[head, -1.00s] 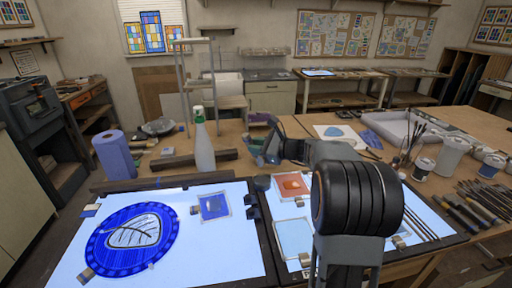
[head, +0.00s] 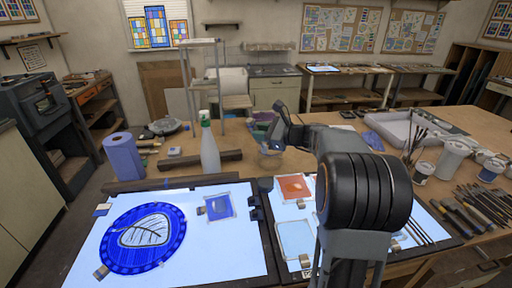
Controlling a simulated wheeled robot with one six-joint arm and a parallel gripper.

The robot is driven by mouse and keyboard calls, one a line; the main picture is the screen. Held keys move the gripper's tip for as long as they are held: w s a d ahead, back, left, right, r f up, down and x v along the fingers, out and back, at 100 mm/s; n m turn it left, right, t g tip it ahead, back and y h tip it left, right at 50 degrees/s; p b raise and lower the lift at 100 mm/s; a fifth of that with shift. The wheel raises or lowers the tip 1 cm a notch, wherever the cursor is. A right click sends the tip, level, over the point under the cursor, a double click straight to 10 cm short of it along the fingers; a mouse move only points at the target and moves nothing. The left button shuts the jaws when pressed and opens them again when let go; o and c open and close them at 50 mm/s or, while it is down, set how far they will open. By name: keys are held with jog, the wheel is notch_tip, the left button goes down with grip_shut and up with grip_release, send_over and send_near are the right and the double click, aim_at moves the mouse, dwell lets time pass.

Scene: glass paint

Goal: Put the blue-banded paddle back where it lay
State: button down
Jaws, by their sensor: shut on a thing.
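My gripper (head: 276,138) is up over the back part of the near table, beyond the light panels, and points away to the left. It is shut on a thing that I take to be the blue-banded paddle. My wrist and the small size hide most of it, and I cannot make out its band. A small clear glass bowl (head: 270,160) stands on the table just below my gripper. I cannot pick out the spot where the paddle lay.
The left light panel (head: 215,255) holds a round blue glass piece (head: 143,238). A spray bottle (head: 209,150) and a blue roll (head: 124,156) stand behind it. Brushes, pots (head: 452,158) and a white tray (head: 405,128) crowd the right side.

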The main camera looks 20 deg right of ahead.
notch_tip(320, 180, up, 3)
jog(key=shift+f+p, duration=0.15)
jog(key=shift+p, duration=0.45)
